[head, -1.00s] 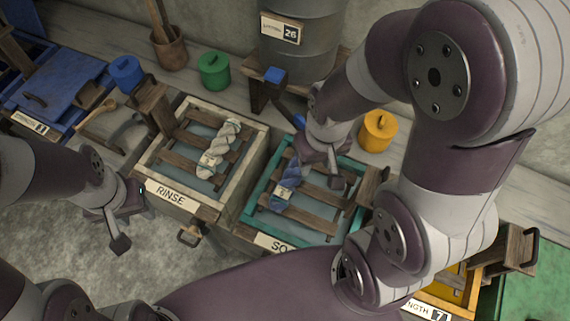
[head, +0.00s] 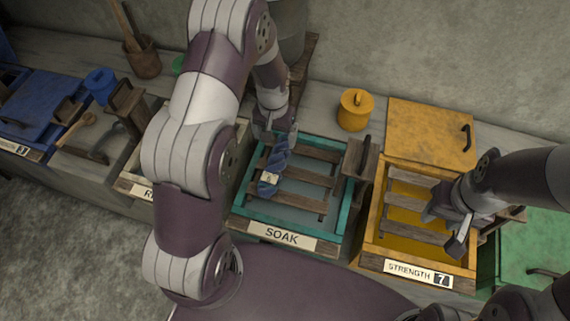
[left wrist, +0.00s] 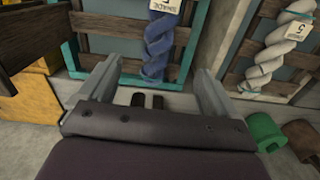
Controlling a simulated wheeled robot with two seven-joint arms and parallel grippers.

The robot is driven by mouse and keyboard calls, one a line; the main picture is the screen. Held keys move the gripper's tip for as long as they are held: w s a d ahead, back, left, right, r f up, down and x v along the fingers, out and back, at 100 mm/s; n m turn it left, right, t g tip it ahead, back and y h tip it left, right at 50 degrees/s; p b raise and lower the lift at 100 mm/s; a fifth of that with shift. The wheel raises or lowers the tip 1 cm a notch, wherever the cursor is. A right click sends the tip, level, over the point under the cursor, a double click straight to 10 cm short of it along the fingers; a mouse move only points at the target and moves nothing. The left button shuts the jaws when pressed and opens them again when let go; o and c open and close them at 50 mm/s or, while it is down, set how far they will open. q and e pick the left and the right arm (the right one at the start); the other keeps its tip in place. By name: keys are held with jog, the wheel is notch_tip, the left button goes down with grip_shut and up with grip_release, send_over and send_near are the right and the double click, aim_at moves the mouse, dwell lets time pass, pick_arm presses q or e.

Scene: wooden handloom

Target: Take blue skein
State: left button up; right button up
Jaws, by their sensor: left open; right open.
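The blue skein (head: 272,172) is twisted and carries a small pale tag. It lies on the wooden slats over the teal-framed SOAK vat (head: 258,229). My left gripper (head: 274,128) is open at the far end of the skein. In the left wrist view the skein (left wrist: 158,45) runs between the two spread fingers of the left gripper (left wrist: 157,70), with its end near the teal rim; I cannot tell if they touch it. My right gripper (head: 455,226) is open and empty above the yellow vat (head: 374,225).
A white skein (left wrist: 268,62) with a tag lies on the neighbouring vat, hidden behind my left arm in the head view. A wooden post (head: 358,160) stands at the SOAK vat's right. A yellow pot (head: 355,110) and a yellow lid (head: 425,130) are behind.

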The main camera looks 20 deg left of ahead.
pick_arm(q)
jog(key=p, duration=0.1)
send_over(277, 160)
jog(key=f, duration=0.3)
jog(key=s+f, duration=0.1)
jog(key=f, duration=0.1)
jog(key=shift+d, duration=0.15)
jog(key=f, duration=0.2)
jog(key=f+p, duration=0.1)
jog(key=f, duration=0.1)
jog(key=shift+w+a, duration=0.3)
jog(key=shift+w, duration=0.1)
jog(key=f+p, duration=0.1)
jog(key=f, duration=0.3)
jog(key=shift+d, duration=0.2)
jog(key=shift+c, duration=0.6)
jog(key=c, duration=1.1)
pick_arm(e)
jog(key=r, duration=0.2)
jog(key=s+r, duration=0.1)
jog(key=shift+d+r, duration=0.2)
jog(key=shift+d, duration=0.1)
